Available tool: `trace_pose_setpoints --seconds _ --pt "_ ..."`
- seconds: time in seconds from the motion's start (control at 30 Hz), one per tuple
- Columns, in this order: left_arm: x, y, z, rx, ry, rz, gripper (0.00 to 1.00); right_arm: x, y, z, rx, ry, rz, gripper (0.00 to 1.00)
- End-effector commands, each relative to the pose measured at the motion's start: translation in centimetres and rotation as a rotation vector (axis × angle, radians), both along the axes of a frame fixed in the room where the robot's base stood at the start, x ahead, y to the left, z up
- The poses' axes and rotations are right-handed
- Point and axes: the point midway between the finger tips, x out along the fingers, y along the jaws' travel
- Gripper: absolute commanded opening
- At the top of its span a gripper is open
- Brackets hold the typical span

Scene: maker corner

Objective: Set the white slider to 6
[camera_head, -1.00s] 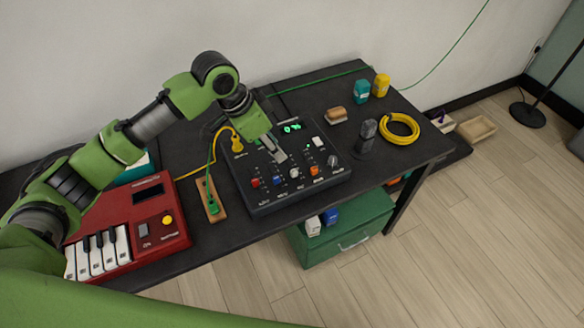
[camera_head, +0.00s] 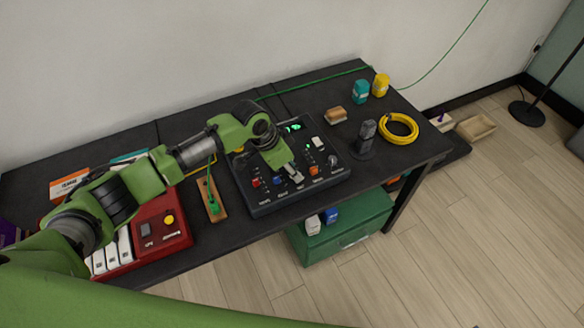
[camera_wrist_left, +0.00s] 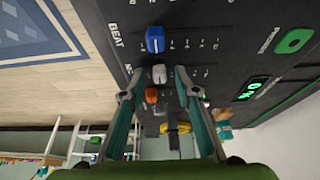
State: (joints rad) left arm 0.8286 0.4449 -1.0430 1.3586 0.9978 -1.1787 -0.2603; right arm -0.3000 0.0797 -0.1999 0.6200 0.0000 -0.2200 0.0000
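The black slider panel (camera_head: 330,182) lies on the dark table, with several coloured slider caps along its front side. In the left wrist view, the white slider cap (camera_wrist_left: 159,74) sits between the blue cap (camera_wrist_left: 155,39) and the orange cap (camera_wrist_left: 151,95). My left gripper (camera_wrist_left: 157,83) is open, and its two fingers appear on either side of the white cap; I cannot tell whether they touch it. In the head view, my left gripper (camera_head: 292,172) is over the panel and largely hides the white cap. The green display (camera_wrist_left: 253,89) appears to read 0%. My right gripper is not in view.
A red keyboard (camera_head: 160,233) and a wooden strip with a green plug (camera_head: 213,207) are left of the panel. A dark microphone (camera_head: 365,140), a yellow cable coil (camera_head: 398,128) and a wooden-topped brush (camera_head: 335,114) are to its right. A green box (camera_head: 345,226) stands below.

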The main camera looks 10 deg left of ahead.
Motion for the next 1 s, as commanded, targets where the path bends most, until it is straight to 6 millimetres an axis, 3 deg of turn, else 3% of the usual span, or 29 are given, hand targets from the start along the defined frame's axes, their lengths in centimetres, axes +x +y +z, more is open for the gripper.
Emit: trace_pose_setpoints --seconds 0.07,0.2,0.37,0.63,0.93,1.0 --pt "0.0 0.0 0.0 0.000 0.000 0.000 0.29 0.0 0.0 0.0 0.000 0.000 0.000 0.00" --pt "0.0 0.0 0.0 0.000 0.000 0.000 0.00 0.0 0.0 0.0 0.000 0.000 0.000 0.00" --pt "0.0 0.0 0.0 0.000 0.000 0.000 0.00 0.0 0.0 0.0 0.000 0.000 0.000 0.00" --pt "2.8 1.8 -0.1 0.001 0.000 0.002 0.00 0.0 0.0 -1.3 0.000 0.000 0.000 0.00" --pt "3.0 2.0 0.0 -0.001 0.001 0.000 0.00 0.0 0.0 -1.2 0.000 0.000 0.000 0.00" --pt "3.0 2.0 0.1 -0.001 0.001 0.000 0.25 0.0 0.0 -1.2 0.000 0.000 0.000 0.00"
